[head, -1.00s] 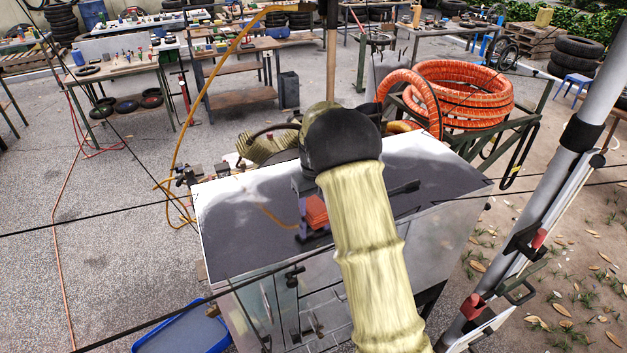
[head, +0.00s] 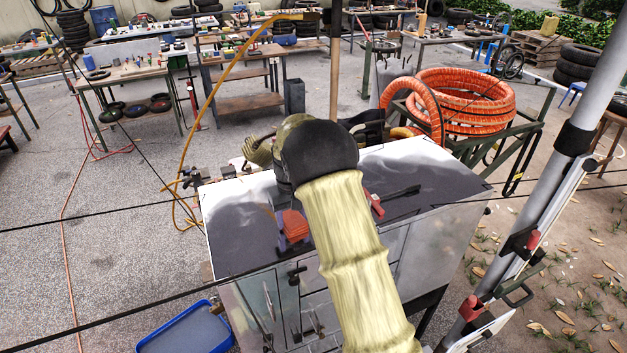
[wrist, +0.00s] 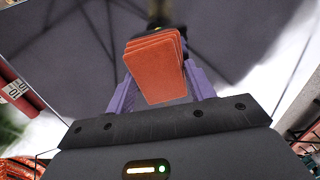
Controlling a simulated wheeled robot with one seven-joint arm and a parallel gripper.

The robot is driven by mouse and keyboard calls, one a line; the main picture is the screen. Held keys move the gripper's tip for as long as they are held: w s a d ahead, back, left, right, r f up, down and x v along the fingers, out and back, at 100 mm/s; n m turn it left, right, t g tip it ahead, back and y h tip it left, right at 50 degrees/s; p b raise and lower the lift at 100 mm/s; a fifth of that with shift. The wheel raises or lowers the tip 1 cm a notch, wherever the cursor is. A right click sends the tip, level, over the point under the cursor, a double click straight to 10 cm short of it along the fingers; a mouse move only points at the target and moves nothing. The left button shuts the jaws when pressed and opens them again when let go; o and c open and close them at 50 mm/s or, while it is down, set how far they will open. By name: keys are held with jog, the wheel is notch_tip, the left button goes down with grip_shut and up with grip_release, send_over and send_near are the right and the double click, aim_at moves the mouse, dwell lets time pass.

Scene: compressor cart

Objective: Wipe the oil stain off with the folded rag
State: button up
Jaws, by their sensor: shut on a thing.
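The folded rag (wrist: 155,70) is orange-red and layered. In the wrist view it sits between the purple fingers of my gripper (wrist: 160,80), which is shut on it. In the head view the rag (head: 294,226) shows just left of my arm, over the left-middle part of the cart's dark, glossy top (head: 240,240). I cannot tell whether the rag touches the top. I cannot pick out the oil stain from the dark patches and reflections; my arm hides the middle of the top.
A red piece (head: 373,204) and a dark bar (head: 403,192) show right of my arm on the cart top. An orange hose coil (head: 465,100) stands behind right. A blue tray (head: 190,332) lies on the ground at front left. The top's left part looks clear.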

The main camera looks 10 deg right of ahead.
jog(key=a, duration=0.3)
jog(key=shift+s+a, duration=0.1)
jog(key=shift+s, duration=0.1)
jog(key=shift+d+p, duration=0.2)
jog(key=shift+p, duration=0.15)
jog(key=shift+w+d, duration=0.3)
jog(key=shift+d, duration=1.5)
jog(key=shift+w+d, duration=0.25)
jog(key=shift+d, duration=1.5)
jog(key=shift+w+d, duration=0.3)
jog(key=shift+d, duration=1.5)
notch_tip(320, 180, up, 8)
jog(key=p, duration=0.5)
jog(key=shift+p, duration=0.3)
